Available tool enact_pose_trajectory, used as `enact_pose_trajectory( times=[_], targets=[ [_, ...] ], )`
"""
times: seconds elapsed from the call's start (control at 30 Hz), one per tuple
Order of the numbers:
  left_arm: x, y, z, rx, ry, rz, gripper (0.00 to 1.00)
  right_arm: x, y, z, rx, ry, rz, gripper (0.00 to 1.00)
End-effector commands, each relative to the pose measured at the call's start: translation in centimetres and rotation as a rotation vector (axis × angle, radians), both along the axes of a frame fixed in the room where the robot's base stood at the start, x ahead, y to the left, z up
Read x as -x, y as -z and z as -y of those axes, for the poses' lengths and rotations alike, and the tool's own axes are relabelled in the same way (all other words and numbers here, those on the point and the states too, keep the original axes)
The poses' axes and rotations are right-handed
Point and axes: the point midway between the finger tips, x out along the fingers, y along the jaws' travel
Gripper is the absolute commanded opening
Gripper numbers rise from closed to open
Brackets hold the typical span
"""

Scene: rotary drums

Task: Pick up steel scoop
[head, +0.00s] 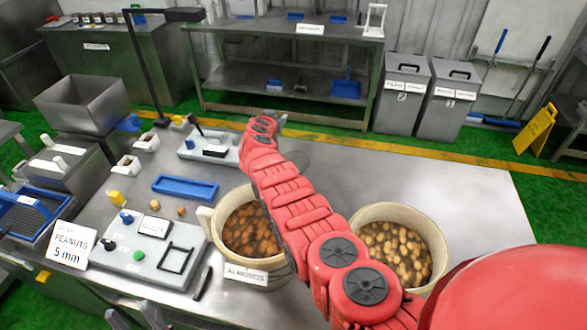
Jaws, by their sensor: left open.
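A rounded grey metal shape (299,158) lies on the steel table just right of my red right arm. It may be the steel scoop, but the arm covers part of it and I cannot tell for sure. My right gripper (274,121) is at the far end of that arm, near the table's back edge. It is small and partly hidden, so I cannot see its jaws or anything in them. My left gripper (138,318) shows only at the bottom edge, with its fingers apart and empty, in front of the grey control panel.
A tub labelled almonds (213,225) and a second tub of nuts (437,237) flank my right arm. A blue tray (185,187), a scale (210,148) and a control panel (150,253) stand left. The table's right back part is clear.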

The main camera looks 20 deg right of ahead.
Motion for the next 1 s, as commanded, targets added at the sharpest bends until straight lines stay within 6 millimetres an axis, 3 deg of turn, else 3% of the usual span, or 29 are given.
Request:
enact_pose_trajectory(
  times=[0.03, 0.27, 1.0],
  targets=[
    [0.0, -0.01, 0.0, 0.0, 0.0, 0.0, 0.5, 0.0, 0.0, 0.0, 0.0, 0.0, 0.0, 0.39],
    [0.0, 0.0, 0.0, 0.0, 0.0, 0.0, 0.5, 0.01, 0.01, -0.02, 0.0, 0.0, 0.0, 0.0],
    [-0.01, 0.0, 0.0, 0.0, 0.0, 0.0, 0.5, -0.01, 0.0, -0.03, 0.0, 0.0, 0.0, 0.0]
  ],
)
